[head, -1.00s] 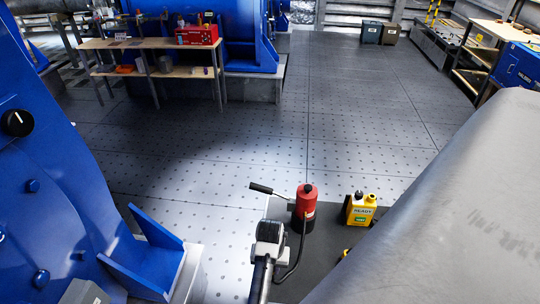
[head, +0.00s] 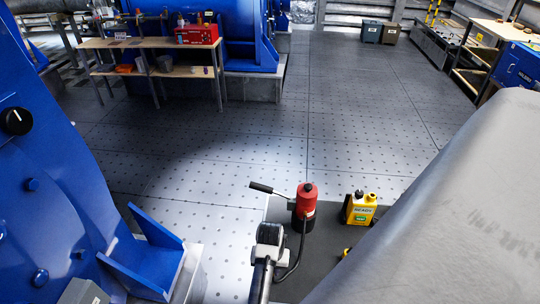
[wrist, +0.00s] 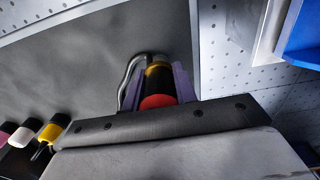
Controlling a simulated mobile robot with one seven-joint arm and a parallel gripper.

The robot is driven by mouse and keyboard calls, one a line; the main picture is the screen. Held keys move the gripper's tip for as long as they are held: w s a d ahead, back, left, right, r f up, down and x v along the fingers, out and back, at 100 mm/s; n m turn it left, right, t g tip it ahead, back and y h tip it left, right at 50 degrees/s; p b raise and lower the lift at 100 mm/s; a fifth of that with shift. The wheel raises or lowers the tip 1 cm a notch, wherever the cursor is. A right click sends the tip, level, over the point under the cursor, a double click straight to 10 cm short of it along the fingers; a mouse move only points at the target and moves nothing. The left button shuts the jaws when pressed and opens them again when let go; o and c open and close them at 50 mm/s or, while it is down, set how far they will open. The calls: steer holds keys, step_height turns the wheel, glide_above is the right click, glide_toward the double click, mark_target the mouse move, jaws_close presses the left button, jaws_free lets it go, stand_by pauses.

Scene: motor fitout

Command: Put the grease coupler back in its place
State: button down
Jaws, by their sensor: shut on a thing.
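In the wrist view my gripper (wrist: 158,70) has its purple fingers on both sides of a small cylinder with red, black and yellow bands, which I take to be the grease coupler (wrist: 159,82). The fingers are shut on it. A grey curved tube or hose (wrist: 130,80) shows beside its far end; whether it joins the coupler I cannot tell. The dark mat (wrist: 70,60) lies beyond. My fingers and the coupler cannot be made out clearly in the head view. The coupler's place cannot be identified for sure.
In the head view a red and black pump (head: 307,200) with a lever and hose stands on the mat (head: 328,240), beside a yellow container (head: 361,208) labelled READY. A blue machine foot (head: 145,258) is at left. Open floor (head: 230,160) lies behind. Several capped items (wrist: 48,132) sit lower left in the wrist view.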

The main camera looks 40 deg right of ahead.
steer(key=shift+f, duration=0.7)
steer(key=c, duration=1)
jaws_free()
steer(key=shift+c, duration=0.2)
